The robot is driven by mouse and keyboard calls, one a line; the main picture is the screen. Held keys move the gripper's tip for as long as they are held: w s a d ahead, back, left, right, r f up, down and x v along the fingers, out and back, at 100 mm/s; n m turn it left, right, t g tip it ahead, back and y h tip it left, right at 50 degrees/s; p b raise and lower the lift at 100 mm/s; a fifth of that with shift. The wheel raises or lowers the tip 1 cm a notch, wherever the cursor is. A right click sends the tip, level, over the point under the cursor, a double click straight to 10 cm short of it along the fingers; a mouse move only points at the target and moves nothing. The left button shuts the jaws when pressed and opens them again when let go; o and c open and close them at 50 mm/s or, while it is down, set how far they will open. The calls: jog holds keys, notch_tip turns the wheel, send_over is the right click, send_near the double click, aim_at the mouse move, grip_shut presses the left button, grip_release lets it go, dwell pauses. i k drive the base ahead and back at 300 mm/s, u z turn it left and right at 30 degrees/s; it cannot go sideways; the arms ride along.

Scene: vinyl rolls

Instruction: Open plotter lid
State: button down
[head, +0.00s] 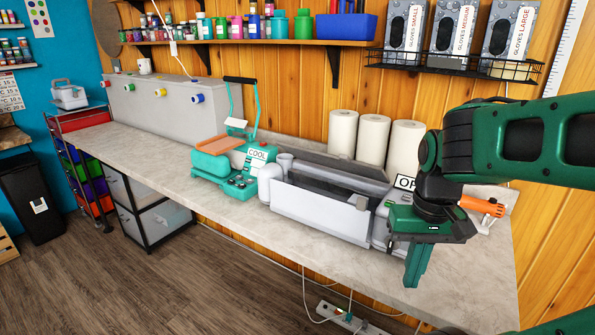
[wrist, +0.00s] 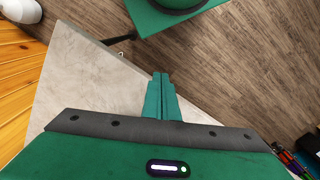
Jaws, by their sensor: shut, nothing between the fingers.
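The plotter (head: 318,212) is a long light-grey machine on the counter, right of the teal heat press. Its lid (head: 345,164) looks raised and tilted back along the rear, with a dark interior showing below it. My green gripper (head: 415,268) is right of the plotter, pointing down near the counter's front edge. It is shut and empty, and apart from the lid. My arm hides part of the plotter's right end. In the wrist view the shut fingers (wrist: 160,95) show over the counter's edge, and the plotter is not in view.
The counter (head: 480,255) is bare at the front right. The teal heat press (head: 230,165) stands left of the plotter. White paper rolls (head: 373,138) stand behind it. A wire glove rack (head: 450,62) hangs above.

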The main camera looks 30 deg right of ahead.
aim_at(343, 162)
jog(key=u, duration=1.2)
jog(key=k, duration=0.95)
jog(key=z, duration=0.35)
jog(key=i, duration=0.5)
